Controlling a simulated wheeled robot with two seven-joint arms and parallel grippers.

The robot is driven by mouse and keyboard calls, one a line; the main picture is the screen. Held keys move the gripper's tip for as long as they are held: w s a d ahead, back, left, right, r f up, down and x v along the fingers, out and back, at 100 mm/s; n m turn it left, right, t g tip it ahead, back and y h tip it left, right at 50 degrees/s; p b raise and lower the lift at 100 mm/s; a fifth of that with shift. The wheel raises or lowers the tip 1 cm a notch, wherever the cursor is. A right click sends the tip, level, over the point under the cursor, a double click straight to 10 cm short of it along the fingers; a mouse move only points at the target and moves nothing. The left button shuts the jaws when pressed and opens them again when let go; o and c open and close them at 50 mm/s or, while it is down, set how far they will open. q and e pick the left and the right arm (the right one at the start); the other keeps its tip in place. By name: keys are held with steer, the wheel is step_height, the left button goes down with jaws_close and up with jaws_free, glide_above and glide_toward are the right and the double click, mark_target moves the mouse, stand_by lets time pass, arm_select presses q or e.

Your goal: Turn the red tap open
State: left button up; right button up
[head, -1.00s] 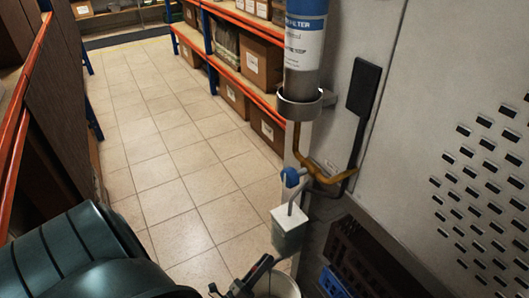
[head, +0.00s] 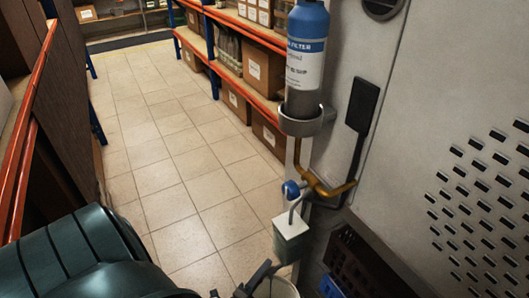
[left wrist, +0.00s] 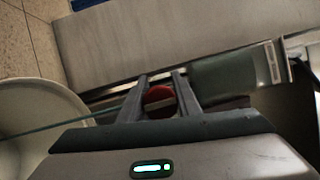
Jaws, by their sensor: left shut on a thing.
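The red tap (left wrist: 160,99) shows in the left wrist view as a round red knob with a pale bar across it. It sits between the two fingers of my left gripper (left wrist: 161,77), which is shut on it. In the head view my left gripper (head: 252,283) is at the bottom edge, below a grey-green box and by a white bucket. The red tap cannot be made out there. My right gripper is in neither view.
A blue-knobbed valve (head: 291,189) on a brass pipe sits below a blue filter cylinder (head: 306,65). The grey-green box (head: 291,240) hangs beneath. The white bucket (head: 283,288) is at the bottom; dark crates (head: 362,262) stand right. The tiled aisle (head: 165,160) is clear.

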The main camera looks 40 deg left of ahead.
arm_select(q)
steer(key=o, duration=1)
steer(key=shift+s, duration=0.1)
steer(key=s, duration=0.4)
steer(key=s+d, duration=0.1)
steer(key=s, duration=0.3)
steer(key=s+f, duration=0.1)
steer(key=s, duration=0.2)
steer(key=shift+s+d, duration=0.15)
steer(key=shift+s, duration=0.25)
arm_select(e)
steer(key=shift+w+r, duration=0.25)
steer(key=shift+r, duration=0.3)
